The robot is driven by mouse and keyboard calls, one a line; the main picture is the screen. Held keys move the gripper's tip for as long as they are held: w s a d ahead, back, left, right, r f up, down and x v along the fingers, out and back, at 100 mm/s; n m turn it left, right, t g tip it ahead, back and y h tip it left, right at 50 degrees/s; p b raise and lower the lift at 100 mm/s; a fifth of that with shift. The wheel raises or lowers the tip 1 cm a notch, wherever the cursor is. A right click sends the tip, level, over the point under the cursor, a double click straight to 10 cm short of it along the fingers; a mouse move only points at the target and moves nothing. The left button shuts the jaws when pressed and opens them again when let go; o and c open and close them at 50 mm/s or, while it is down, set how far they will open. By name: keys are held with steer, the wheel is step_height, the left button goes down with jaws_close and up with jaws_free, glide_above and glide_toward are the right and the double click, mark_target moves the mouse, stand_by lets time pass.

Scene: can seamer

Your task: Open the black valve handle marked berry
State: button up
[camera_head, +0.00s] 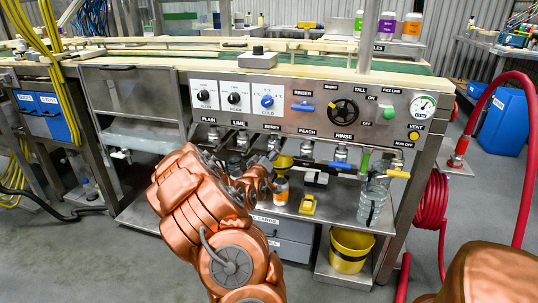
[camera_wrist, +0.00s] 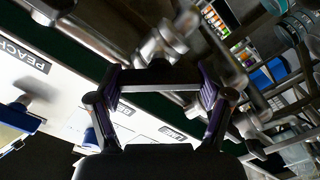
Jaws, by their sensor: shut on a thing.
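In the head view the BERRY label (camera_head: 271,126) is on the steel panel, between the LIME and PEACH labels. My gripper (camera_head: 262,180) is just below it, at the front of the valve row, and my wrist hides most of the valve there. In the wrist view my gripper (camera_wrist: 160,90) has its two purple-lined fingers at the ends of a dark bar, the black valve handle (camera_wrist: 155,78), and is shut on it. A metal valve body (camera_wrist: 165,42) shows beyond it. How far the handle is turned cannot be told.
The PEACH label (camera_wrist: 22,65) is at left in the wrist view. In the head view a small bottle with an orange label (camera_head: 281,191) stands close to my gripper on the shelf. A yellow bucket (camera_head: 349,250) and red hose (camera_head: 430,215) are at right. Floor at lower left is mostly clear.

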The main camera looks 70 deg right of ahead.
steer(key=o, duration=1.1)
steer(key=shift+s+a, duration=0.2)
steer(key=shift+a, duration=1.7)
steer(key=shift+s+a, duration=0.2)
steer(key=shift+a, duration=1.65)
